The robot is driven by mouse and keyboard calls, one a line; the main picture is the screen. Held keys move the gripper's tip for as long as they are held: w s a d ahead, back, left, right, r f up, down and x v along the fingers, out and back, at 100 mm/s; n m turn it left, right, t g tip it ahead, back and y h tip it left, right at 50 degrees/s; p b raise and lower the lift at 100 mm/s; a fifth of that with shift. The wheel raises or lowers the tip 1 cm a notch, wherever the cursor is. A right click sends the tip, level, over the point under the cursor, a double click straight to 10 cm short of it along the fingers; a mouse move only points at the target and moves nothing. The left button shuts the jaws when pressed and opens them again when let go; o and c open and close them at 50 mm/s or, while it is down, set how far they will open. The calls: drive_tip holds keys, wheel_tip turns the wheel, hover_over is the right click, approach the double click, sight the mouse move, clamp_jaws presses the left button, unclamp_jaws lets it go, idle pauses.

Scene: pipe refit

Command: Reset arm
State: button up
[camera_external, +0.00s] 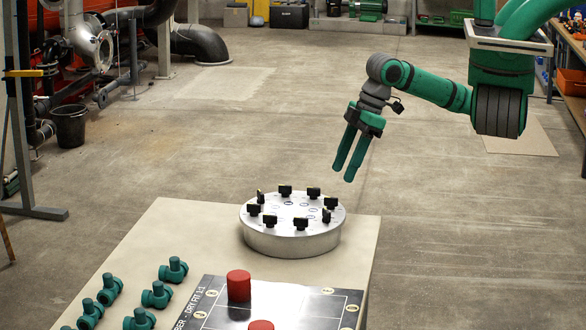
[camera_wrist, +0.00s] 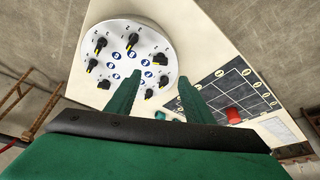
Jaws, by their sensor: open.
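My gripper (camera_external: 348,160) hangs in the air above and to the right of the round metal disc, with its green fingers pointing down. The fingers are apart and hold nothing. In the wrist view my gripper (camera_wrist: 155,95) shows from behind, with its fingertips over the lower right rim of the disc. My green arm (camera_external: 430,88) reaches in from the upper right.
The round disc (camera_external: 290,240) with several black knobs stands on a pale table (camera_external: 165,225). A dark marked board (camera_external: 285,295) bears red cylinders (camera_external: 239,286). Several green fittings (camera_external: 157,294) lie at left. A bucket (camera_external: 70,126) and pipes stand behind. The floor between is clear.

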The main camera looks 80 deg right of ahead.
drive_tip(key=shift+d+f, duration=0.1)
drive_tip(key=s+d+f+m+t+h, duration=0.1)
drive_tip(key=s+d+f+m+h, duration=0.15)
drive_tip(key=d+f, duration=0.5)
drive_tip(key=s+d+f+m+t+h, duration=0.1)
drive_tip(key=s+d+f+m+h, duration=0.3)
drive_tip(key=d, duration=0.7)
drive_tip(key=s+d+f+h, duration=0.1)
drive_tip(key=s+d+f, duration=0.5)
drive_tip(key=s+f, duration=0.55)
drive_tip(key=a+f+n+t+y, duration=0.2)
drive_tip(key=a+t+y, duration=0.15)
drive_tip(key=a, duration=1.75)
drive_tip(key=a+r+t+y, duration=0.1)
drive_tip(key=a+r+t, duration=0.2)
drive_tip(key=a, duration=0.7)
drive_tip(key=a+r+m+t, duration=0.1)
drive_tip(key=a+r+t, duration=0.2)
drive_tip(key=a+r, duration=0.4)
drive_tip(key=a, duration=0.4)
drive_tip(key=shift+s+r+y, duration=0.15)
drive_tip(key=shift+s+y, duration=0.05)
drive_tip(key=shift+y, duration=0.2)
